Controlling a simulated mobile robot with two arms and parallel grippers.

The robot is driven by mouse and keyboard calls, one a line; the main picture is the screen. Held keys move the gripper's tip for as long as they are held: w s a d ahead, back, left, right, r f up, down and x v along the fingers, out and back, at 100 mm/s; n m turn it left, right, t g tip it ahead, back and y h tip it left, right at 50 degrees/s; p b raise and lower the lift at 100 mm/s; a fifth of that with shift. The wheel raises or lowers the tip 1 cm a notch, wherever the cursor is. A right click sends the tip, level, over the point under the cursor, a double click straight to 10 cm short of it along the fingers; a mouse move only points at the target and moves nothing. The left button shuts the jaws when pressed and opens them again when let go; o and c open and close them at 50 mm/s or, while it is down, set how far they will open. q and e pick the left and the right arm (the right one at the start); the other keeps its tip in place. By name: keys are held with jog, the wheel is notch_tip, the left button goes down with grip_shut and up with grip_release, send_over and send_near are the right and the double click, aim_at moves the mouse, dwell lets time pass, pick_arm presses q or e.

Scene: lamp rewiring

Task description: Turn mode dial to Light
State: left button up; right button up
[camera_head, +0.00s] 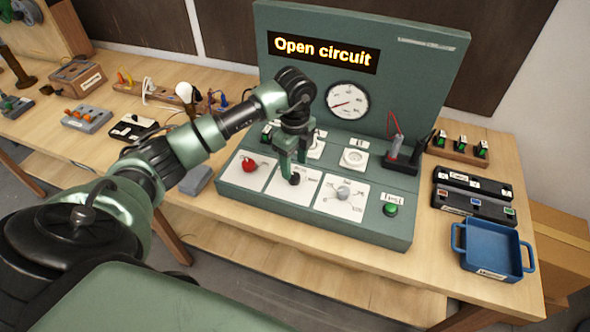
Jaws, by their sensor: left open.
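The green test bench (412,80) has a front panel with several controls. A dark knob (294,180) on a white plate sits directly below my left gripper (291,172). The gripper points down, open, with its fingers close around or just above the knob; I cannot tell whether they touch it. To the right is a silver dial (343,192) on a white plate with lines and small labels. To the left is a red knob (249,165). The labels are too small to read, so I cannot tell which is the mode dial. My right gripper is out of view.
The display (323,51) reads "Open circuit" above a round gauge (347,101). A green button (390,209) is at the panel's right. Two probes (395,146) stand behind it. A blue tray (490,250) and black boxes (470,205) are on the right of the table.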

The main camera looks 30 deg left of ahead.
aim_at(295, 176)
pick_arm(q)
jog(key=shift+f+p, duration=0.5)
jog(key=shift+f, duration=1.55)
grip_shut()
